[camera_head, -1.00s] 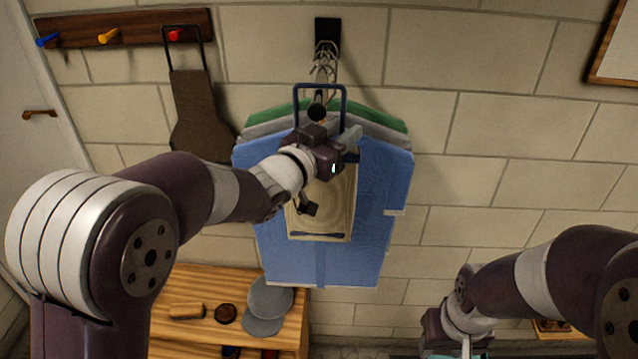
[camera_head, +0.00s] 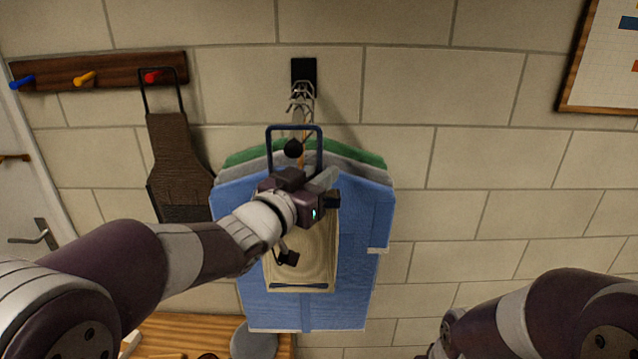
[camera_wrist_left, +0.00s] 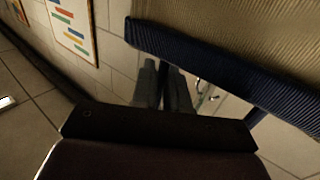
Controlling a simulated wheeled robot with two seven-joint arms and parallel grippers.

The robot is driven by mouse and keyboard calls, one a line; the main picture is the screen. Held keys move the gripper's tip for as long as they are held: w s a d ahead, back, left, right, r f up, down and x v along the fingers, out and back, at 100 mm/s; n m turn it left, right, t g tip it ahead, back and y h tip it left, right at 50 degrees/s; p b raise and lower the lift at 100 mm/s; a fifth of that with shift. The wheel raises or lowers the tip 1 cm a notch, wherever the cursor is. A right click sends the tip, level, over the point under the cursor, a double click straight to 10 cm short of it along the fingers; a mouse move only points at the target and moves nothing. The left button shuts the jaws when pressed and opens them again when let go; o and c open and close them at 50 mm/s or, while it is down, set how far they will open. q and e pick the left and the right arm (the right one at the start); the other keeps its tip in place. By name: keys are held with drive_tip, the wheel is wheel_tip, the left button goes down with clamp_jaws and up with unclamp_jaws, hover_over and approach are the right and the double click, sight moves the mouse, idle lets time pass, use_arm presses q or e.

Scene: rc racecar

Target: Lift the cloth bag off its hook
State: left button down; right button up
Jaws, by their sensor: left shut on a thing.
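The cloth bag (camera_head: 317,262) is beige and ribbed, with a dark blue looped handle (camera_head: 293,128). It hangs upright in front of blue garments. The hook's round black end (camera_head: 292,149) shows inside the handle loop, below its top bar. I cannot tell whether the handle touches the hook. My left gripper (camera_head: 326,181) is at the upper part of the bag, shut on it; its arm hides part of the cloth. In the left wrist view the grey fingers (camera_wrist_left: 163,86) are close together by the dark blue strap (camera_wrist_left: 215,68).
Blue, grey and green garments (camera_head: 350,300) hang close behind the bag, under a black wall plate (camera_head: 303,72). A brown apron-like item (camera_head: 178,150) hangs from a peg rail (camera_head: 120,70) at left. A wooden bench (camera_head: 190,328) stands below. The wall at right is clear below a framed chart (camera_head: 605,55).

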use_arm(q)
drive_tip(key=s+r+b, duration=0.2)
drive_tip(key=s+r, duration=0.1)
drive_tip(key=s, duration=1.2)
drive_tip(key=shift+b, duration=0.35)
drive_tip(key=shift+f, duration=0.15)
